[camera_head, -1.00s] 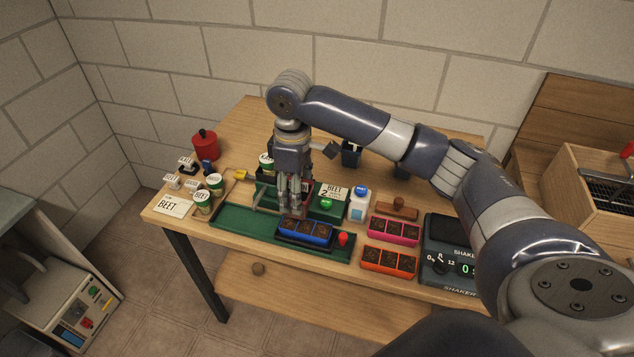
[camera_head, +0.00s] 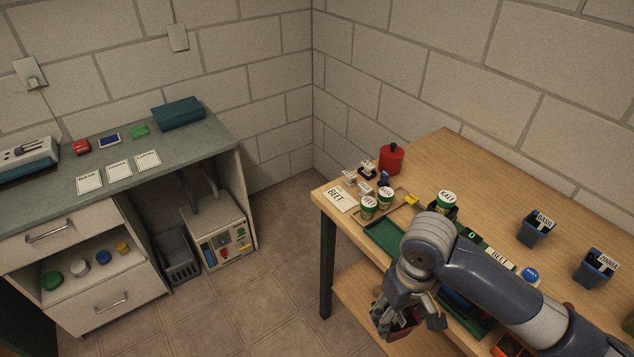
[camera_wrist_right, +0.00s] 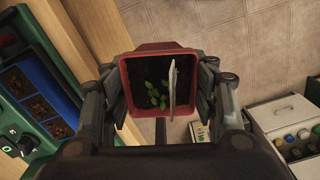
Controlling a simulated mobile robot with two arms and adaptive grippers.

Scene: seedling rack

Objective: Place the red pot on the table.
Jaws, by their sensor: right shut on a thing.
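My right gripper (camera_head: 392,318) is shut on the red pot (camera_head: 404,322), in front of the near edge of the wooden table (camera_head: 440,150). In the right wrist view the red pot (camera_wrist_right: 163,47) sits between both fingers of the gripper (camera_wrist_right: 160,100). It holds dark soil, small green seedlings and a pale label seen nearly edge-on. Below it the floor shows. In the head view the arm and fingers hide much of the pot. My left gripper is not in view.
The wooden table holds a green tray (camera_head: 384,238), green-white cups (camera_head: 368,207), a red canister (camera_head: 391,160) and two dark blue pots (camera_head: 536,230). Its back part is bare. A grey-green counter (camera_head: 160,158) with cards stands left, across open floor (camera_head: 265,260).

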